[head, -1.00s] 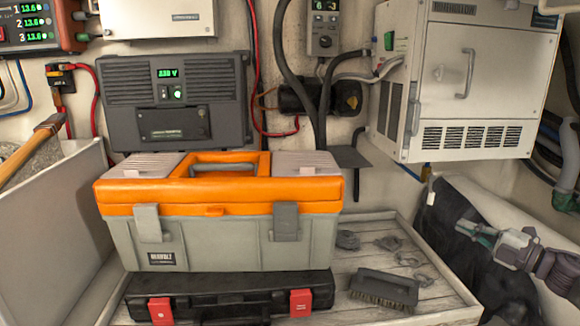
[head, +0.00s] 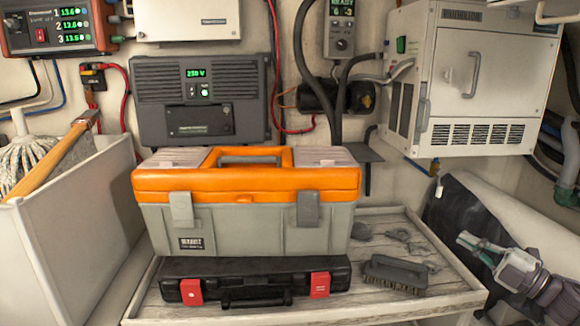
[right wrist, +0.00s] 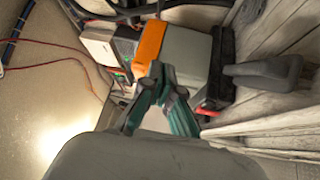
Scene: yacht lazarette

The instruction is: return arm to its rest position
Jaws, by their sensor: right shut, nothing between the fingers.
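My right gripper (head: 467,242) is at the lower right of the head view, with its arm coming in from the lower right corner. Its green-tipped fingers are shut and hold nothing. It is right of the tray and well apart from the toolbox. In the right wrist view, the shut fingers (right wrist: 157,80) show in the middle, with the toolbox beyond them. My left gripper is not in view.
An orange and grey toolbox (head: 250,228) sits on a black case (head: 235,290) in a wooden tray (head: 345,311). A brush (head: 395,273) lies there too. A white bin (head: 62,255) with a mop stands left. A white cabinet (head: 465,95) hangs above.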

